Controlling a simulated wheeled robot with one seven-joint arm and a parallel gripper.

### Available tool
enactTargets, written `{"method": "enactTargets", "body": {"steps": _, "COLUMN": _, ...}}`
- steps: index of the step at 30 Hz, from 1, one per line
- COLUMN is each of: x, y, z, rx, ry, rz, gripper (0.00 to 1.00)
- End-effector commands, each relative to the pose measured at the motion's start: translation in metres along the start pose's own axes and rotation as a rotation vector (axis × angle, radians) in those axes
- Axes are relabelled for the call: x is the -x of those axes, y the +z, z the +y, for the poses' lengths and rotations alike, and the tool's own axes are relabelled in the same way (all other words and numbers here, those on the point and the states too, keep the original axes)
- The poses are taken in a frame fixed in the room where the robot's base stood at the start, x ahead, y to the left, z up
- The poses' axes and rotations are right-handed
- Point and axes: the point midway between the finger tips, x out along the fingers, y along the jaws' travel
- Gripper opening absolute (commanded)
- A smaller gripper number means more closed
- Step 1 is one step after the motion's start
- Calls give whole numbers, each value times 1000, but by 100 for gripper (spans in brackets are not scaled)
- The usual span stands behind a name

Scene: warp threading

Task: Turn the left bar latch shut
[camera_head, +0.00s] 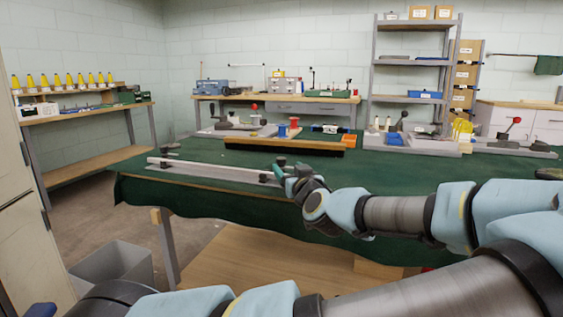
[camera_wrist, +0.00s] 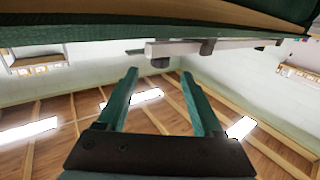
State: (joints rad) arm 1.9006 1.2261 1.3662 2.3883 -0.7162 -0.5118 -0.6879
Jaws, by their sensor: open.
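A long pale bar (camera_head: 215,169) lies along the front left of the green-covered table. A small dark latch piece (camera_head: 164,163) is at its left end. Another dark knob (camera_head: 281,161) is near its right end, beside my gripper (camera_head: 289,170). The wrist view is upside down. There the bar (camera_wrist: 180,48) crosses the top, with a dark block (camera_wrist: 207,46) on it and another (camera_wrist: 160,62) just beyond my open, empty green fingers (camera_wrist: 159,75). I cannot tell which latch these blocks belong to, or whether either is turned shut.
The green table (camera_head: 360,180) has a dark-edged wooden tray (camera_head: 285,146) behind the bar. Fixtures with red knobs stand at the back and right. A grey bin (camera_head: 115,265) is on the floor at left. My arm covers the table's front right.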

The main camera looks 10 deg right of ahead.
Motion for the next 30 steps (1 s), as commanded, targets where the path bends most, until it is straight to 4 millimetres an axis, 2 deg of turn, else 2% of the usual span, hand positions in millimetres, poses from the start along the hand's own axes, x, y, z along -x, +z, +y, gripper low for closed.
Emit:
{"method": "enactTargets", "body": {"steps": 1, "x": -11, "y": 0, "z": -1, "rx": 0, "ry": -4, "rz": -1, "gripper": 68}}
{"method": "enactTargets", "body": {"steps": 6, "x": -42, "y": 0, "z": -1, "rx": 0, "ry": -3, "rz": 0, "gripper": 68}}
{"method": "enactTargets", "body": {"steps": 12, "x": -65, "y": 0, "z": 0, "rx": -1, "ry": -1, "rz": -1, "gripper": 68}}
{"method": "enactTargets", "body": {"steps": 24, "x": -72, "y": 0, "z": 0, "rx": 0, "ry": 0, "rz": -1, "gripper": 68}}
{"method": "enactTargets", "body": {"steps": 30, "x": -72, "y": 0, "z": 0, "rx": 0, "ry": 0, "rz": -1, "gripper": 46}}
